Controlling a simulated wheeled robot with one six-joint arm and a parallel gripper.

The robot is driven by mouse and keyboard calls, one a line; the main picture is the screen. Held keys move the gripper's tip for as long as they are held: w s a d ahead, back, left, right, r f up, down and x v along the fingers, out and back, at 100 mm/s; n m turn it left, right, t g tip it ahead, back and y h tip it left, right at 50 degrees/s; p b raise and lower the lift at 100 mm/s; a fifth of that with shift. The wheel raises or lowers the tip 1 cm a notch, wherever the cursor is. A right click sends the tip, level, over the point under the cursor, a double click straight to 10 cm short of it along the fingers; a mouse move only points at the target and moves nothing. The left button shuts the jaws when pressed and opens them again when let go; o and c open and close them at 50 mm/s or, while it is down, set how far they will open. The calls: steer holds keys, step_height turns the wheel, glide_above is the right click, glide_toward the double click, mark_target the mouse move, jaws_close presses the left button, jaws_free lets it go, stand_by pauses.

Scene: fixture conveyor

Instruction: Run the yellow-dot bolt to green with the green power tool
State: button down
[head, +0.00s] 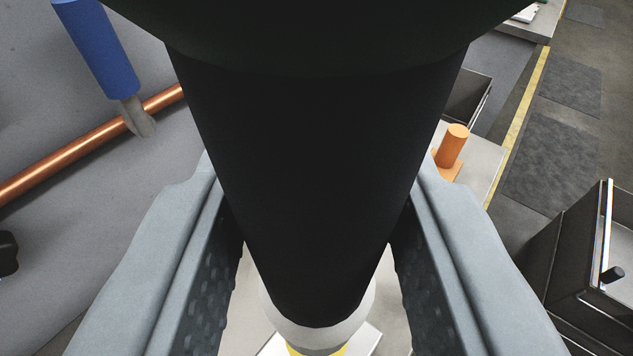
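A large black tapered tool body (310,190), very dark green at its top edge, fills the middle of the view; I take it as the green power tool. My gripper (318,205) has one grey finger on each side of it, and the pads appear to press on the black grip. Below the grip is a pale grey-white collar (355,312). A yellow patch (315,351) shows under it at the bottom edge; I cannot tell whether it belongs to the tool or to the yellow-dot bolt. The tool's tip and any bolt under it are hidden.
A blue-handled tool (95,45) with a grey end is at a copper pipe (75,155) at upper left. An orange cylinder (453,143) stands on a pale surface at right. A dark open bin (585,270) is at lower right. A yellow stripe (525,105) borders the floor.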

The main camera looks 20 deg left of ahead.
mark_target(316, 343)
steer(key=shift+f, duration=2.95)
stand_by(2.0)
steer(key=shift+r, duration=0.15)
